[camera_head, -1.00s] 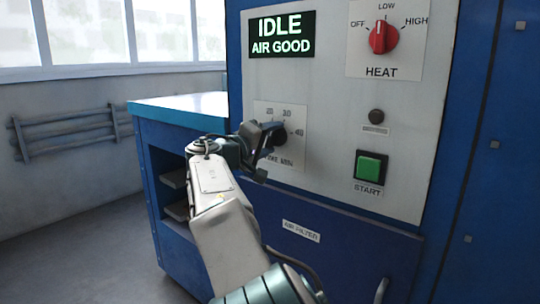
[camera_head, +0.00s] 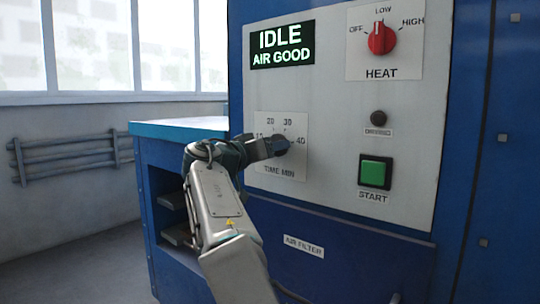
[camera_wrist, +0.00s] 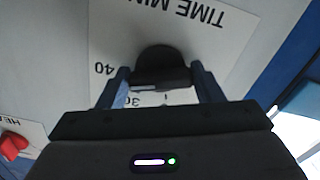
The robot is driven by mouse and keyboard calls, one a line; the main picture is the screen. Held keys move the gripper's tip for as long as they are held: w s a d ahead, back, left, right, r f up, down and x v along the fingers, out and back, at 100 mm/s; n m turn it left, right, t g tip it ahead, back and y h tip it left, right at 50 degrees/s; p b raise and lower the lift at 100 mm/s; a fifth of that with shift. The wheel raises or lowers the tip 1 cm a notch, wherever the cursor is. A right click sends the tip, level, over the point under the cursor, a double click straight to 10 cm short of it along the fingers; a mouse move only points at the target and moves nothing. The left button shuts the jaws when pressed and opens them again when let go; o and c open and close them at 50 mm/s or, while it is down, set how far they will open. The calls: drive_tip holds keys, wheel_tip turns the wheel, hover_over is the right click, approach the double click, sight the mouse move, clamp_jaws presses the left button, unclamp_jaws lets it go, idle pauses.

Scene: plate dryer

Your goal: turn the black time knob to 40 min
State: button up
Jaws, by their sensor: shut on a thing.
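The black time knob (camera_head: 281,143) sits on the white dial plate marked TIME MIN (camera_head: 290,160), on the grey panel. In the head view my gripper (camera_head: 272,147) reaches the knob from the left and covers part of it. In the wrist view, which is upside down, the knob (camera_wrist: 157,62) lies between the two fingers of my gripper (camera_wrist: 160,82), which is shut on it. The 40 mark shows left of the knob there, and the 30 mark is partly hidden below. I cannot clearly tell where the knob points.
The red heat knob (camera_head: 381,38) is above right, at about LOW. The display (camera_head: 282,45) reads IDLE, AIR GOOD. A blue cabinet (camera_head: 180,131) stands left.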

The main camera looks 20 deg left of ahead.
drive_tip(key=shift+m, duration=0.6)
drive_tip(key=o, duration=1)
drive_tip(key=shift+a, duration=0.1)
drive_tip(key=b+v, duration=0.1)
drive_tip(key=v, duration=1.2)
drive_tip(key=shift+s, duration=0.4)
drive_tip(key=shift+s, duration=0.1)
